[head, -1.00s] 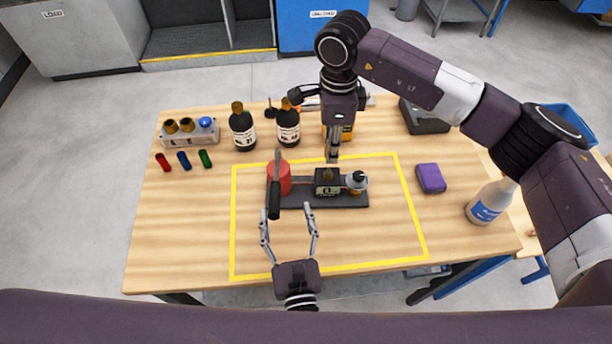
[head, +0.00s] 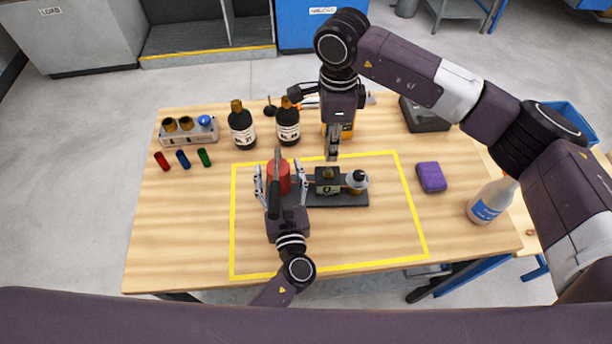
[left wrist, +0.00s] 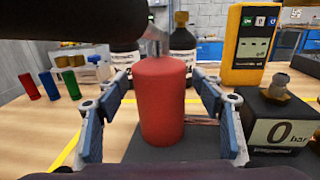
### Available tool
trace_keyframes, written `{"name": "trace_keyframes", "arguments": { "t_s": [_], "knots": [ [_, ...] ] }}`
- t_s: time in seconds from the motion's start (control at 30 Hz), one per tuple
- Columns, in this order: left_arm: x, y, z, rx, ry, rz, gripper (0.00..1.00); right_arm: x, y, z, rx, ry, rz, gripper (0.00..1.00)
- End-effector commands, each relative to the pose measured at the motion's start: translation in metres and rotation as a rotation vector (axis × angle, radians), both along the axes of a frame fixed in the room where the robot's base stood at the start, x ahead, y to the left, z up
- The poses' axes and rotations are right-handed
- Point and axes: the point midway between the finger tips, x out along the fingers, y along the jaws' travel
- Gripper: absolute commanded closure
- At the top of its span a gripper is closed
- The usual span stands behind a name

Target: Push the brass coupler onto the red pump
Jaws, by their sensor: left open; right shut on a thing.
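The red pump (head: 279,178) stands upright on a dark base plate (head: 350,200); it fills the middle of the left wrist view (left wrist: 162,105). My left gripper (head: 280,180) is open, one finger on each side of the pump, with gaps visible between fingers and pump in the wrist view. A black handle (head: 273,203) with a silver end runs over the pump. A black gauge block (left wrist: 280,125) reading 0 bar has brass (head: 327,173) on top. My right gripper (head: 333,155) is shut above and behind the block; what it holds is too small to tell.
A rack (head: 202,136) with brass pieces and a blue ball stands back left, near red, blue and green cylinders. Dark bottles (head: 242,131) and a yellow meter (left wrist: 250,50) are behind. A purple block (head: 431,177) and white bottle (head: 489,203) are right. The front table is clear.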

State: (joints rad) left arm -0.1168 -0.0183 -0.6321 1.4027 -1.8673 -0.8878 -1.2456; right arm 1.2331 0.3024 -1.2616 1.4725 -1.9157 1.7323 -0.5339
Motion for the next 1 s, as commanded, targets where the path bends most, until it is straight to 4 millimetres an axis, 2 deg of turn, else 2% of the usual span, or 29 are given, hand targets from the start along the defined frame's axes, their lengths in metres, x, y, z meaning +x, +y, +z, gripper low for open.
{"name": "trace_keyframes", "arguments": {
  "t_s": [0.23,0.77,0.9,1.0],
  "knots": [
    [0.0,0.0,0.0,0.0,0.0,0.0,0.39,0.0,0.0,0.0,0.0,0.0,0.0,1.0],
    [0.0,0.0,0.0,0.001,0.0,-0.001,0.98,0.0,0.0,0.0,0.0,0.0,0.0,1.0],
    [0.0,0.0,0.0,0.001,0.0,-0.001,1.0,0.0,0.0,-0.002,0.0,0.0,0.0,1.0],
    [0.0,0.0,0.0,0.001,0.0,-0.001,1.0,-0.001,0.0,-0.015,-0.002,0.003,0.0,1.0]
  ]
}}
